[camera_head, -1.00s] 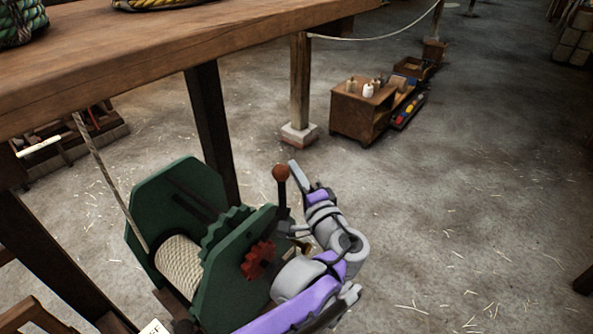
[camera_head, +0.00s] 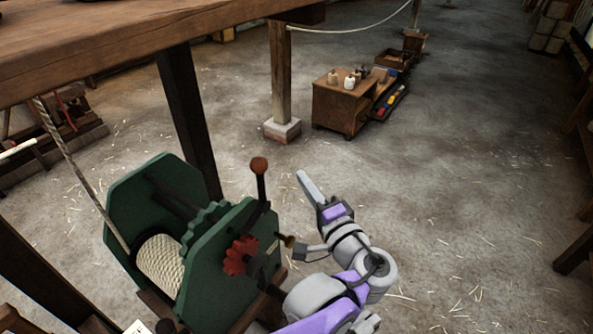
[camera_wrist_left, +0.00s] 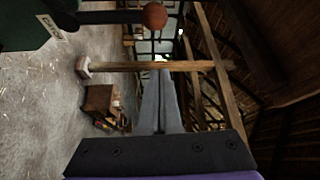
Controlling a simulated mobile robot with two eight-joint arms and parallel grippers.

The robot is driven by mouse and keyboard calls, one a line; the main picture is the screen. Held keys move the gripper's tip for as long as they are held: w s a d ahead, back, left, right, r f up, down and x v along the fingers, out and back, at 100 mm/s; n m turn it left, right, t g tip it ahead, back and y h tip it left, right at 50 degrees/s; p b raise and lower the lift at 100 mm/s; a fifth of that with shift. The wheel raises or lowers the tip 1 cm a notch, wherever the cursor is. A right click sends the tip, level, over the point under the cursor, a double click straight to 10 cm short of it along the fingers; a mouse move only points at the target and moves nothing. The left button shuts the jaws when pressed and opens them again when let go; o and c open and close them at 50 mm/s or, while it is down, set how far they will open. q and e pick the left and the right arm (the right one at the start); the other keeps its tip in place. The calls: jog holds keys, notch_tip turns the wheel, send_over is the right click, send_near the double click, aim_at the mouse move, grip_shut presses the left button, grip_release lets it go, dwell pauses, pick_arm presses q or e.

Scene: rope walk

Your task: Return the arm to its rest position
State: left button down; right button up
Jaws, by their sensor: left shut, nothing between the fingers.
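My left gripper (camera_head: 310,187) is shut and empty, with its fingers pointing up and away beside the green winch (camera_head: 215,262). In the left wrist view its closed fingers (camera_wrist_left: 161,100) reach into the middle of the picture. The winch's lever with a brown ball knob (camera_head: 259,166) stands upright just left of the gripper, with a gap between them. The knob also shows at the top of the left wrist view (camera_wrist_left: 154,16). My right gripper is not in view.
A wooden post (camera_head: 281,85) and a small cabinet (camera_head: 340,110) stand behind. The floor to the right is open.

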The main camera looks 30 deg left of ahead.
pick_arm(q)
jog(key=shift+d, duration=0.3)
jog(key=s+a+f+n+g+h, duration=0.15)
jog(key=s+f+h, duration=0.25)
jog(key=f, duration=0.4)
jog(key=s+a+f+n+g+h, duration=0.1)
jog(key=s+a+f+g+h, duration=0.15)
jog(key=s+f, duration=0.4)
jog(key=s+d+f+n+g+h, duration=0.1)
jog(key=s+d+f+n+h, duration=0.2)
jog(key=d+f+h, duration=0.5)
jog(key=shift+s+d+h, duration=0.35)
jog(key=shift+s+d, duration=0.05)
